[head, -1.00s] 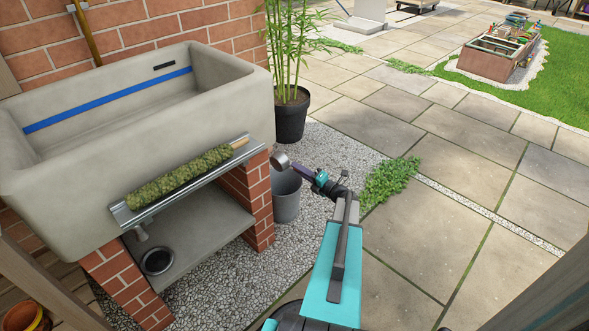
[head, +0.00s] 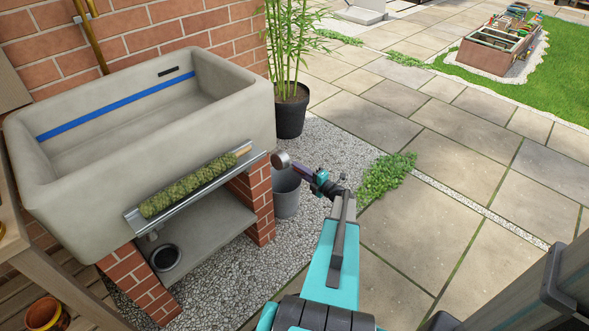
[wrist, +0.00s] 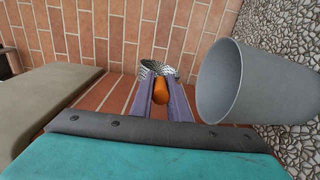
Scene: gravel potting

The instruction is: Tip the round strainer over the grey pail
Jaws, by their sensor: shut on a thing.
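The round strainer (head: 280,159) shows small in the head view, above the back-left rim of the grey pail (head: 286,193). My gripper (head: 301,171) is shut on its handle, just above the pail. In the wrist view my gripper (wrist: 162,98) has its two purple fingers around the orange handle, and the mesh bowl of the strainer (wrist: 155,67) shows beyond them. The grey pail (wrist: 258,85) lies close on the right there, its mouth facing left in that turned view. The strainer's contents and the pail's inside cannot be made out.
A stone sink (head: 130,120) on brick piers stands left of the pail, with a metal tray (head: 190,193) holding a green roll at its front. A potted bamboo (head: 291,112) stands behind the pail. Gravel surrounds the pail, and open paving lies to the right.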

